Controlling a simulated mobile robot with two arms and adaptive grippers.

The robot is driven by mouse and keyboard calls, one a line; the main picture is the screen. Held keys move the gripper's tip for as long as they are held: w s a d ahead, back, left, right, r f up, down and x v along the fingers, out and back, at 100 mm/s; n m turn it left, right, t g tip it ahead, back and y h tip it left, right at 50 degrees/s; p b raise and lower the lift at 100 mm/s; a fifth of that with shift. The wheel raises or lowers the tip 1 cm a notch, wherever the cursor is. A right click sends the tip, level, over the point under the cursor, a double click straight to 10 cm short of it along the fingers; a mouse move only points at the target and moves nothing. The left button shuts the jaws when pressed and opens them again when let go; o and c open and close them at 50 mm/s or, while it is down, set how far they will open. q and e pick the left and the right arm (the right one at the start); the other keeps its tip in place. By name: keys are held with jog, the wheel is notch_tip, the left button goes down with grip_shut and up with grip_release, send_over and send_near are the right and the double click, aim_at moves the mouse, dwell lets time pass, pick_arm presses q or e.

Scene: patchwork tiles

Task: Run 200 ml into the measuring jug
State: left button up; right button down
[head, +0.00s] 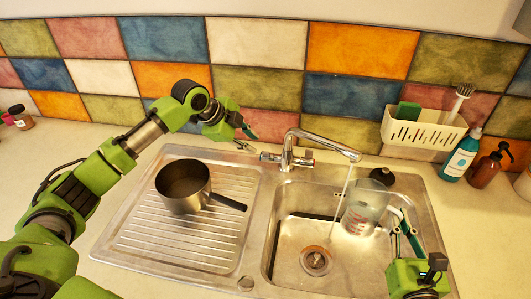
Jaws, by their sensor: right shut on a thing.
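The measuring jug (365,208) is clear with red markings. It is over the right part of the sink basin, slightly tilted. My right gripper (400,228) is at its right side, shut on it; the exact contact is partly hidden. The tap (322,142) is running. Its thin water stream (341,200) falls just left of the jug and lands near the drain (316,261). I see no clear water level in the jug. My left gripper (250,140) is open and empty, just behind and left of the tap's left handle (269,156).
A dark saucepan (183,186) stands on the drainer (180,238), its handle pointing right. A white caddy (422,132) with a sponge and brush stands behind the sink. A teal bottle (460,156) and a brown bottle (486,168) stand at the right. A dark round item (382,176) sits behind the jug.

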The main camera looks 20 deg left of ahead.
aim_at(266, 152)
pick_arm(q)
jog(key=x, duration=1)
jog(key=shift+w+f, duration=0.1)
grip_shut()
